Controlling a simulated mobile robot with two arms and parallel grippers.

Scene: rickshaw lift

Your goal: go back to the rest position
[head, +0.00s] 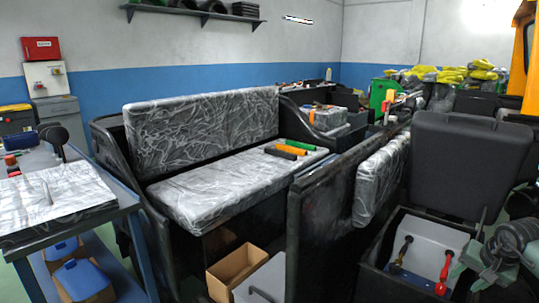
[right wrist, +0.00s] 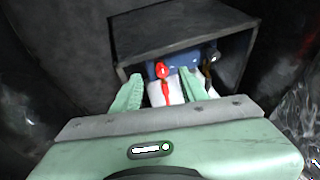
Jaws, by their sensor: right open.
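My right gripper (right wrist: 159,74) is open in the right wrist view, with its two pale green fingers apart. It points into a dark open box (right wrist: 185,48). A red-handled lever (right wrist: 163,71) shows in the gap between the fingers, and I cannot tell how far beyond the fingertips it is. A second handle (right wrist: 212,56) is to the right of the fingers. In the head view my right gripper (head: 458,270) is at the lower right, beside the red handle (head: 443,270) in the open seat box. My left gripper is in neither view.
A table (head: 120,215) stands at the left, and a cardboard box (head: 236,268) lies low in front.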

